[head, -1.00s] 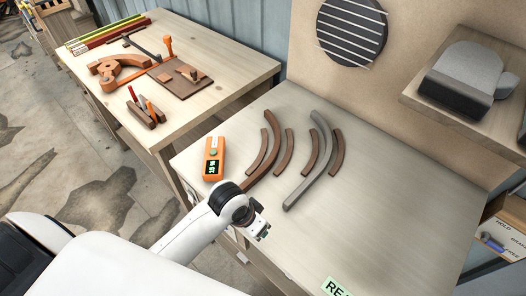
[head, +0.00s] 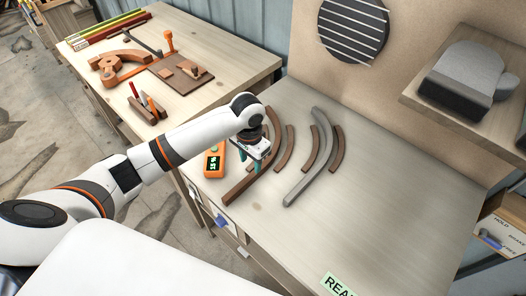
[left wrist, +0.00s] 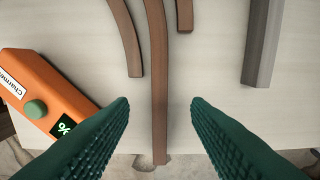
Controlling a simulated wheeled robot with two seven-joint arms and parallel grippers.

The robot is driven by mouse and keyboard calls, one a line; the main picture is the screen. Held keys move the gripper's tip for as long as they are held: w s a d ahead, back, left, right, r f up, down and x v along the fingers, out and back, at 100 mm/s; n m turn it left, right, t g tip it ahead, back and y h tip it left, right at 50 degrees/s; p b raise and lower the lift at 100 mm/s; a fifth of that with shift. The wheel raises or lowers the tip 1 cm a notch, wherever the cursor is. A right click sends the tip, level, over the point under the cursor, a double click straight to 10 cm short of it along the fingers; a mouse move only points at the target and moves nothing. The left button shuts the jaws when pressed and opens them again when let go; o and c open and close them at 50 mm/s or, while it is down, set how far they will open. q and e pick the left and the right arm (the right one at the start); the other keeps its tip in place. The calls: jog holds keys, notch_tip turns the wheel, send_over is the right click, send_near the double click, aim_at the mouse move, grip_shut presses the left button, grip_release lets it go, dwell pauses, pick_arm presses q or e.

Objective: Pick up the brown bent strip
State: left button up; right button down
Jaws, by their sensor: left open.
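The long brown bent strip (head: 238,188) lies on the light wooden bench, partly hidden behind my left gripper in the head view. In the left wrist view the strip (left wrist: 158,75) runs down the middle, between my two green fingers. My left gripper (head: 250,163) is open and empty, pointing down over the strip. Its fingertips (left wrist: 159,106) are to either side of the strip with a gap on each side. I cannot tell how far above the bench they are. My right gripper is not in view.
Short brown strips (head: 284,150) flank the long one. A grey bent strip (head: 298,190) with short brown strips beside it lies to the right. An orange meter (left wrist: 40,90) is close on the left. The bench's right part is clear.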

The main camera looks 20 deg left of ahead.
aim_at(251, 176)
pick_arm(q)
jog(key=shift+s+a+f+p, duration=0.1)
jog(key=shift+f+p, duration=0.6)
jog(key=shift+f, duration=3.3)
grip_shut()
